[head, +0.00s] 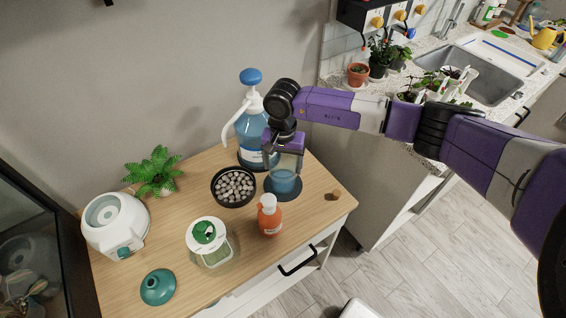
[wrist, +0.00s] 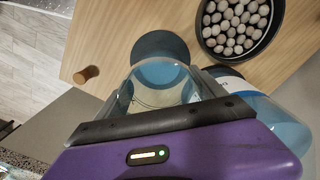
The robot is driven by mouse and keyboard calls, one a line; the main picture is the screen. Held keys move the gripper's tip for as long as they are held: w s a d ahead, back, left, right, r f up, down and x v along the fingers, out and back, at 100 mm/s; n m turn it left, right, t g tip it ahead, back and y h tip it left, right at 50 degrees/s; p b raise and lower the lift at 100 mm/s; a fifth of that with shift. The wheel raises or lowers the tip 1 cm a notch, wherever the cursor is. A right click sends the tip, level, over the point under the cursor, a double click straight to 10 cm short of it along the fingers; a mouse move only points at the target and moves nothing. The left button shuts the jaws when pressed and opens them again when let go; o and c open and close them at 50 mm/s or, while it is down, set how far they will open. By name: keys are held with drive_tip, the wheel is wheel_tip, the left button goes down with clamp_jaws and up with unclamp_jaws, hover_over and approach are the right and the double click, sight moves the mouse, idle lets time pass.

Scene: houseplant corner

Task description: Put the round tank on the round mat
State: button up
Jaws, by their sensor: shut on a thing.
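The round tank (head: 285,182), clear with blue liquid in its lower part, hangs upright in my gripper (head: 284,150). The jaws are shut on its upper part, and the tank (wrist: 160,90) also shows just beyond the jaws (wrist: 162,118) in the wrist view. The round mat (head: 284,197) is a dark blue-grey disc on the wooden table. In the head view the tank's base overlaps the mat. In the wrist view the mat (wrist: 160,38) shows partly past the tank. I cannot tell whether base and mat touch.
A black bowl of pebbles (head: 233,201) and a blue pump sprayer (head: 252,135) stand close to the mat. An orange bottle (head: 269,220) stands in front. A cork (head: 334,195) lies right. A green-lidded jar (head: 210,255), teal lid (head: 158,287) and white appliance (head: 115,225) are left.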

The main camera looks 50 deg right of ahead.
drive_tip(key=shift+f, duration=0.2)
drive_tip(key=o, duration=1.6)
drive_tip(key=shift+r, duration=0.1)
wheel_tip(320, 180, up, 12)
drive_tip(key=shift+r+b, duration=0.1)
drive_tip(key=shift+b, duration=0.9)
